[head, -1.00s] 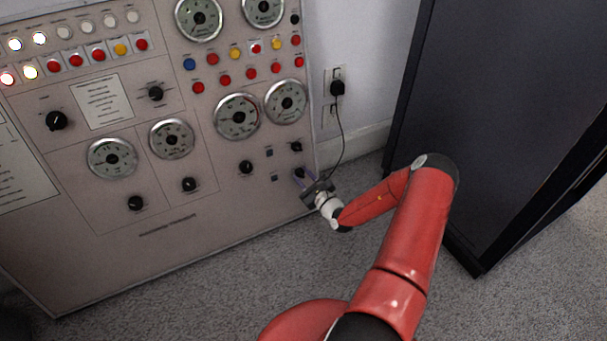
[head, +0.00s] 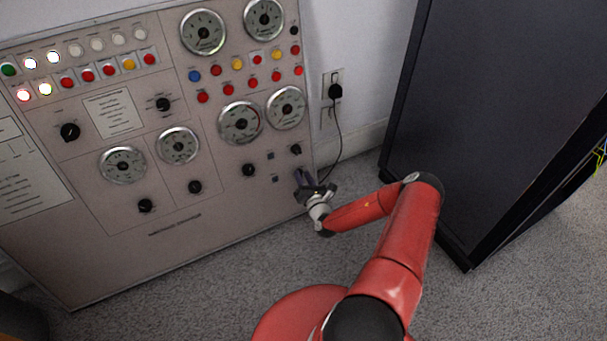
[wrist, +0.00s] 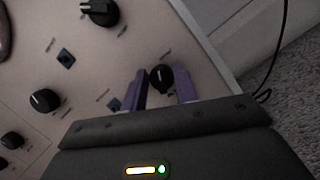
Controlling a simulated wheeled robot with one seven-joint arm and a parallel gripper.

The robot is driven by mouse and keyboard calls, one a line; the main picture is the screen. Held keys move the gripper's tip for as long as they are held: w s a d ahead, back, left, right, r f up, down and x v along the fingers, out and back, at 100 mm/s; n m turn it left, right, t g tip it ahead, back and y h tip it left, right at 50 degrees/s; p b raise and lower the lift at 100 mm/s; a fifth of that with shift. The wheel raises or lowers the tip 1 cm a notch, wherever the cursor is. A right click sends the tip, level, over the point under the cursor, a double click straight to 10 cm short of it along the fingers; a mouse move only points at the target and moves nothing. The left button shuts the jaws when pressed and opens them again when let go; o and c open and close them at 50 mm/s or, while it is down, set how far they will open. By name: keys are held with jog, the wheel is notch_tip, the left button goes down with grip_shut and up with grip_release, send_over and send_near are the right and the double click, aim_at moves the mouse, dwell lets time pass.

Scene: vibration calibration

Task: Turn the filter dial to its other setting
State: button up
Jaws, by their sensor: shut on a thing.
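A small black dial (wrist: 160,77) sits at the lower right corner of the grey control panel (head: 240,205). I take it as the filter dial, though its label is not readable. My gripper (wrist: 161,74) has its two purple fingers on either side of this dial, shut on it. In the head view my gripper (head: 303,178) reaches the panel's right edge and hides the dial. The dial's pointer setting cannot be read clearly.
Another black knob (wrist: 100,11) is just above the dial, and a further knob (wrist: 44,101) is to its left. A black plug (head: 335,91) and cord hang beside the panel. A dark cabinet (head: 480,110) stands at right. Carpet is clear in front.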

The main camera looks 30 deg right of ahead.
jog(key=shift+m+g+h+p, duration=0.35)
jog(key=shift+m+p, duration=0.5)
jog(key=shift+m, duration=1.05)
jog(key=shift+f, duration=0.1)
jog(key=o, duration=1)
jog(key=shift+c, duration=0.2)
jog(key=s+a, duration=0.1)
jog(key=s, duration=0.6)
jog(key=shift+s+p, duration=0.35)
jog(key=shift+a, duration=0.1)
